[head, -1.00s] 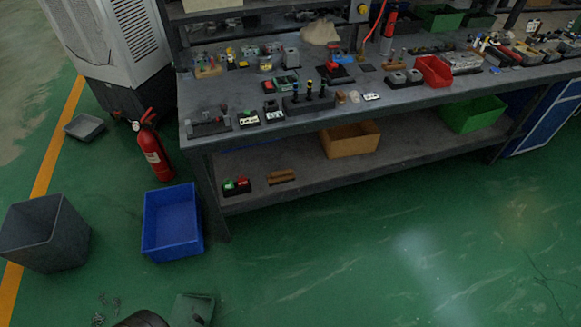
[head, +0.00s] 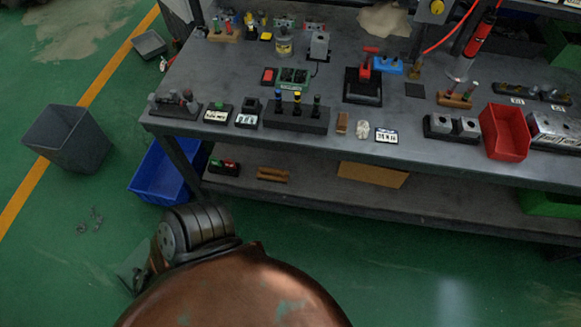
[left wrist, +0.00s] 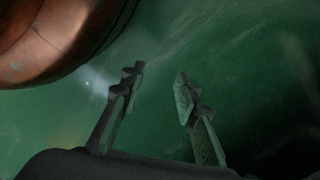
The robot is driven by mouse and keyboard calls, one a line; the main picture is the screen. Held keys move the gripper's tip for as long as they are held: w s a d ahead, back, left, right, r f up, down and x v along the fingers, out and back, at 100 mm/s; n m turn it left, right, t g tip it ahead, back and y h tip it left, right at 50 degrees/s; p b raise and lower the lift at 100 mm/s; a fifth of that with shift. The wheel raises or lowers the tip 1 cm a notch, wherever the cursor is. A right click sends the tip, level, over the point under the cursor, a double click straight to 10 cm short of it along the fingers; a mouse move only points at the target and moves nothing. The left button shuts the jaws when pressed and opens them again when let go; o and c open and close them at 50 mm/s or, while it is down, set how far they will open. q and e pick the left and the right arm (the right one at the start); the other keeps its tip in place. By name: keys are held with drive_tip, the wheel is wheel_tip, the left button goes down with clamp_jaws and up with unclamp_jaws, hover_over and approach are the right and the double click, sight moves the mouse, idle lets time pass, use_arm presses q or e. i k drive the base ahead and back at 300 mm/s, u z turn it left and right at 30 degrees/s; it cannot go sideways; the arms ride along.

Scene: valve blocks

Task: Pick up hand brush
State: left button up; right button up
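I cannot pick out a hand brush with certainty. In the head view, a small brown block (head: 342,122) stands upright near the front of the workbench, and a brown wooden piece (head: 272,174) lies on the lower shelf; both are too small to identify. My left gripper (left wrist: 160,72) shows in the left wrist view with its two dark fingers spread apart. Nothing is between them, and only green floor is behind them. The head view does not show its fingers; a copper-coloured part of my body fills the bottom. My right gripper is not in view.
The grey workbench (head: 225,70) holds several valve blocks, a red bin (head: 505,132) and a pale lump (head: 362,131). A blue bin (head: 150,178) stands by its left leg, with a grey bin (head: 66,140) farther left. Scraps (head: 90,221) lie on otherwise open green floor.

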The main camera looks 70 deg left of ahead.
sight(275, 176)
drive_tip(key=u, duration=2.15)
drive_tip(key=i, duration=0.3)
drive_tip(key=u, duration=0.3)
